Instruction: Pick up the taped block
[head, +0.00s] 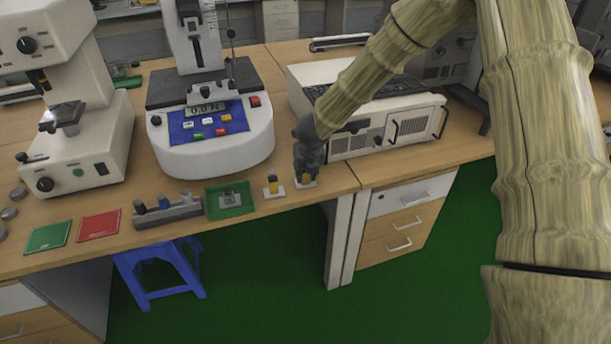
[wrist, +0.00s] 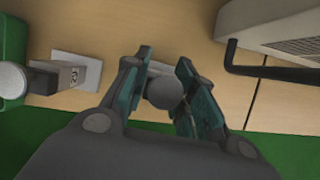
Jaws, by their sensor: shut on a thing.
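A small block with a yellow-orange band (head: 307,178) stands on a white square plate near the table's front edge. My gripper (head: 306,165) points down over it and is shut on it. In the wrist view, a round grey top (wrist: 164,89) shows between the two fingers (wrist: 168,85), with part of a pale plate behind it. The fingers hide most of the block, and I cannot tell whether it is clear of the plate.
A green tray (head: 217,212) with a small metal part and a grey rack (head: 168,217) lie further left. A test stand (head: 215,150) is behind them. A white instrument case (head: 385,135) stands close to the right of my gripper. The front edge is near.

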